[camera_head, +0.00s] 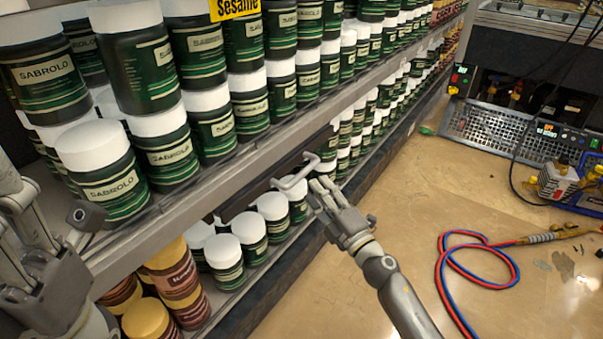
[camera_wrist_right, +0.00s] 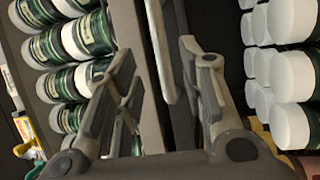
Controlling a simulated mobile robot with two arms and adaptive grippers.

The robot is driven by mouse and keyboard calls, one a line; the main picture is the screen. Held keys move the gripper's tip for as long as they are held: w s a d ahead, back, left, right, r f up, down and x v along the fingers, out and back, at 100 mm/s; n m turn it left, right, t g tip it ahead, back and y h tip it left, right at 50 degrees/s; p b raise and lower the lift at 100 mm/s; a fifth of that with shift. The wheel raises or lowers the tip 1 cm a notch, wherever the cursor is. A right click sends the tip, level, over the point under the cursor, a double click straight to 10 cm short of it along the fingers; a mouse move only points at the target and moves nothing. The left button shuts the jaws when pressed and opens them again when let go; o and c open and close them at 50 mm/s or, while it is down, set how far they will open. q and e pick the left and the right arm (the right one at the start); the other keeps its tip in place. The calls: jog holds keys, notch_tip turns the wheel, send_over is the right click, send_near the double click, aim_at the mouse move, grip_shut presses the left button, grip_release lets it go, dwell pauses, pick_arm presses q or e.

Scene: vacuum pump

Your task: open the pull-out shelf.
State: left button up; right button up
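A grey bar handle (camera_head: 293,177) sticks out from the front of the shelving, just under the long grey shelf edge (camera_head: 225,165); I take it to belong to the pull-out shelf. My right gripper (camera_head: 318,190) is beside the handle's right end. In the right wrist view the handle (camera_wrist_right: 160,50) runs down between the spread fingers of my right gripper (camera_wrist_right: 150,70), which is open. Whether a finger touches the handle is unclear. My left gripper (camera_head: 45,240) shows only partly at the left edge, in front of the jars, and its fingers are hard to read.
Green jars with white lids (camera_head: 105,170) crowd the upper shelf, and more jars (camera_head: 248,230) stand below. A red and blue hose (camera_head: 445,270) lies on the open floor (camera_head: 420,190). A perforated metal crate (camera_head: 500,130) and equipment stand at the upper right.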

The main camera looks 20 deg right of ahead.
aim_at(303, 170)
jog(key=b+x, duration=0.1)
jog(key=x, duration=0.7)
jog(key=shift+s, duration=0.1)
grip_shut()
jog(key=shift+f, duration=0.1)
